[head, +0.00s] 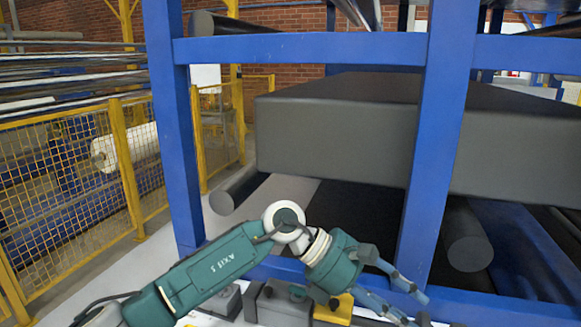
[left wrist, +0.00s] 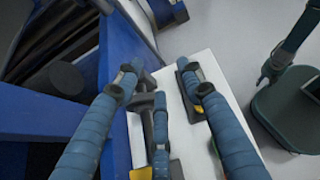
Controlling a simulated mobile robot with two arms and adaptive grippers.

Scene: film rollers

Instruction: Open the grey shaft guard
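A long dark grey box-like cover (head: 330,140) that looks like the shaft guard lies across the blue frame in the head view. Its top looks closed, and a blue post hides part of its front. My left gripper (head: 395,292) is below and in front of it, by the frame's lower blue beam, with its fingers spread. In the left wrist view my left gripper (left wrist: 158,88) has three blue fingers apart with nothing held between them. The grey cover cannot be made out for sure there. My right gripper is not in view.
The blue frame post (head: 436,150) stands close to my left gripper. Dark rollers (head: 468,240) lie below the cover. Dark grey blocks (head: 275,300) and a yellow part (head: 345,308) sit under my left arm. A yellow mesh fence (head: 90,170) stands at the left.

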